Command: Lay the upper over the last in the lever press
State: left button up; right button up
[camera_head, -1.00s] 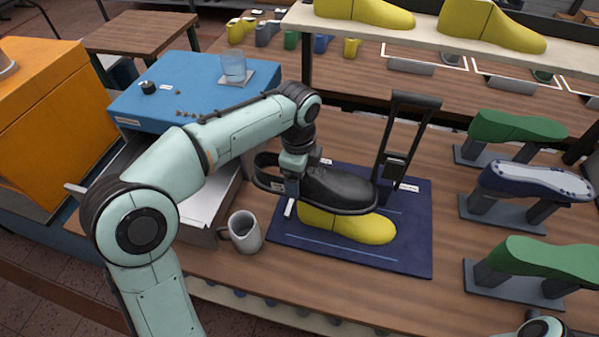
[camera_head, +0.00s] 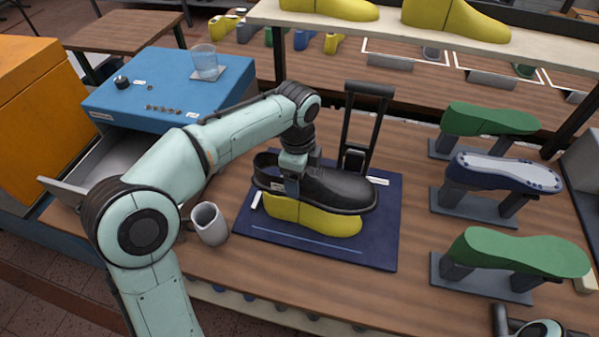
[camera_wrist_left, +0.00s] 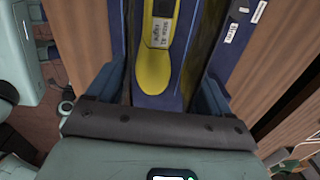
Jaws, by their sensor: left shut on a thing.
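The black shoe upper (camera_head: 335,188) hangs in my left gripper (camera_head: 291,185), which is shut on its heel-side part. The yellow last (camera_head: 315,217) lies on the navy mat of the lever press (camera_head: 375,250). In the head view the upper covers the far side of the last. I cannot tell whether they touch. The press's black lever handle (camera_head: 369,90) stands raised behind the upper. In the left wrist view the yellow last (camera_wrist_left: 153,72) shows with a label on it, and the upper is hard to make out.
A grey mug (camera_head: 210,224) stands left of the mat, near an open drawer (camera_head: 75,190). Green lasts (camera_head: 515,255) and a blue one (camera_head: 505,172) stand on holders at the right.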

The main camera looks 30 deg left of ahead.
aim_at(299, 204)
pick_arm(q)
jog(key=shift+f+b, duration=1.25)
jog(key=shift+f, duration=0.4)
jog(key=shift+f+b, duration=1.85)
jog(key=shift+f, duration=1.7)
jog(key=shift+f+b, duration=0.65)
jog(key=shift+f, duration=0.55)
pick_arm(e)
notch_tip(299, 204, down, 8)
jog(key=s, duration=0.2)
jog(key=shift+s, duration=0.25)
pick_arm(q)
jog(key=shift+f+b, duration=0.35)
jog(key=shift+f, duration=0.25)
pick_arm(e)
jog(key=shift+f, duration=0.25)
pick_arm(q)
jog(key=o, duration=1)
